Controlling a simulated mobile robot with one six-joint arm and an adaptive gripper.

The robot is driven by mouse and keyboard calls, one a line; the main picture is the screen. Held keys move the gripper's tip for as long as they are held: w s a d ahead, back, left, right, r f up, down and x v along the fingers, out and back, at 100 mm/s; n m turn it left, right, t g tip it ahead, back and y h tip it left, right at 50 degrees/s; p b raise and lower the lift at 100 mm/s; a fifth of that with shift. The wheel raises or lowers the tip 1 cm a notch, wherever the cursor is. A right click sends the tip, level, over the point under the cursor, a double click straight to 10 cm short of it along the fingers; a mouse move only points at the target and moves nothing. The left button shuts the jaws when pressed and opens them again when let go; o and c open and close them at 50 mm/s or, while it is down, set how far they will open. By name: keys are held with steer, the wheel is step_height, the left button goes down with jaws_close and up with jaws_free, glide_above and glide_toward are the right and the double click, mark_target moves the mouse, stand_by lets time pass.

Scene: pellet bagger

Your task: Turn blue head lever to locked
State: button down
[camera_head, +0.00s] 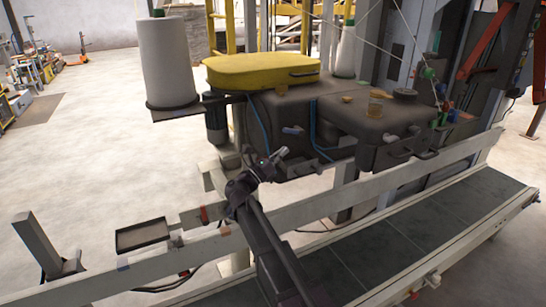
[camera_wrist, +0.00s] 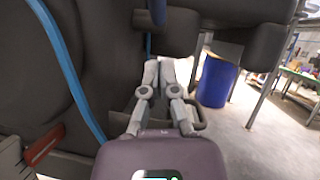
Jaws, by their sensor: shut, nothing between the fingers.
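A small blue-grey lever (camera_head: 292,130) sits on the front of the dark sewing head (camera_head: 262,112) in the head view. It points roughly sideways; I cannot read whether it is locked. My gripper (camera_head: 281,153) is just below the lever in the head view, apart from it as far as I can see. In the wrist view my gripper (camera_wrist: 161,66) has its fingertips together with nothing between them. A blue piece (camera_wrist: 158,12) at the top edge of the wrist view may be the lever, cut off by the frame. The head's dark body (camera_wrist: 105,60) fills the left there.
A blue hose (camera_wrist: 66,60) runs close at the left in the wrist view. A dark bracket (camera_wrist: 192,114) is behind the fingers. A conveyor (camera_head: 400,245) with a rail lies below the head. A yellow cover (camera_head: 260,70) and a white thread cone (camera_head: 165,60) are above.

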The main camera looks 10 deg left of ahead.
mark_target(291, 130)
steer(key=shift+w+d+r+p, duration=0.1)
steer(key=shift+w+r+p, duration=0.1)
steer(key=shift+r+p, duration=0.35)
steer(key=shift+w+d+r+p, duration=0.1)
steer(key=shift+w+r+p, duration=0.15)
steer(key=shift+r+p, duration=0.35)
steer(key=shift+w+d+r+p, duration=0.1)
steer(key=shift+w+r+p, duration=0.1)
steer(key=shift+r+p, duration=0.35)
steer(key=shift+r, duration=0.1)
steer(key=shift+d+r, duration=0.15)
